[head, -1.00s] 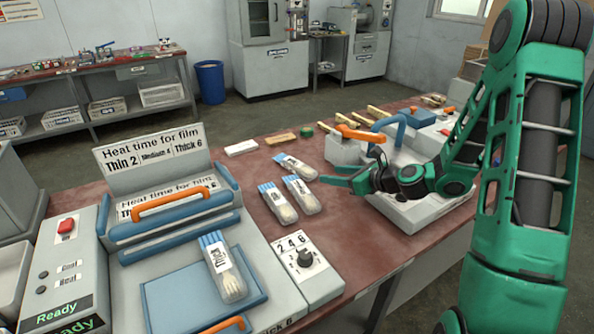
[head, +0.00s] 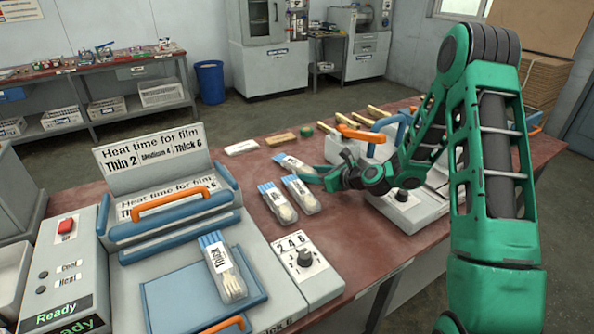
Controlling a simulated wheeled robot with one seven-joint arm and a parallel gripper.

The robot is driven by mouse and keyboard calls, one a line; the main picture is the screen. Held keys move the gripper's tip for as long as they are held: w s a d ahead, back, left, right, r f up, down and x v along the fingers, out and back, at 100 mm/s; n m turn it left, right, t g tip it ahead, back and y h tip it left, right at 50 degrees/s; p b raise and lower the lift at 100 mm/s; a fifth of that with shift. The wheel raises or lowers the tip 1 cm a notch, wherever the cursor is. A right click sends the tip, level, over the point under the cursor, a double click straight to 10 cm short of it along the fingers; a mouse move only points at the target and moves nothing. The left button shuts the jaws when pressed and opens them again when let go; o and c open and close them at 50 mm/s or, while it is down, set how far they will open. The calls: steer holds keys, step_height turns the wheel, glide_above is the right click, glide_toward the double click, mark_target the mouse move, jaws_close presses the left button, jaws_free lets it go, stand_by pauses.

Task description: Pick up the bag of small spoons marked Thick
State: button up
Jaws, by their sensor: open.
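The bag of small spoons marked Thick (head: 226,268) is a clear bag with a blue-striped top and a white label. It lies on the blue pad (head: 180,299) of the sealing press. My gripper (head: 323,166) is open and empty, above the table to the upper right of that bag and well apart from it. Its fingers reach left, close to the other spoon bags in the picture; I cannot tell if they touch any.
Similar bags lie on the table: one at left (head: 278,203), one at right (head: 302,194), one behind (head: 291,164). The press lid with an orange handle (head: 168,203) stands raised. A dial box (head: 304,266) sits right of the pad. A white machine (head: 405,212) is under my arm.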

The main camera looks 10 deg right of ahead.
steer(key=shift+w, duration=0.1)
steer(key=shift+c, duration=0.6)
steer(key=c, duration=0.6)
steer(key=shift+o, duration=0.2)
steer(key=shift+r, duration=0.15)
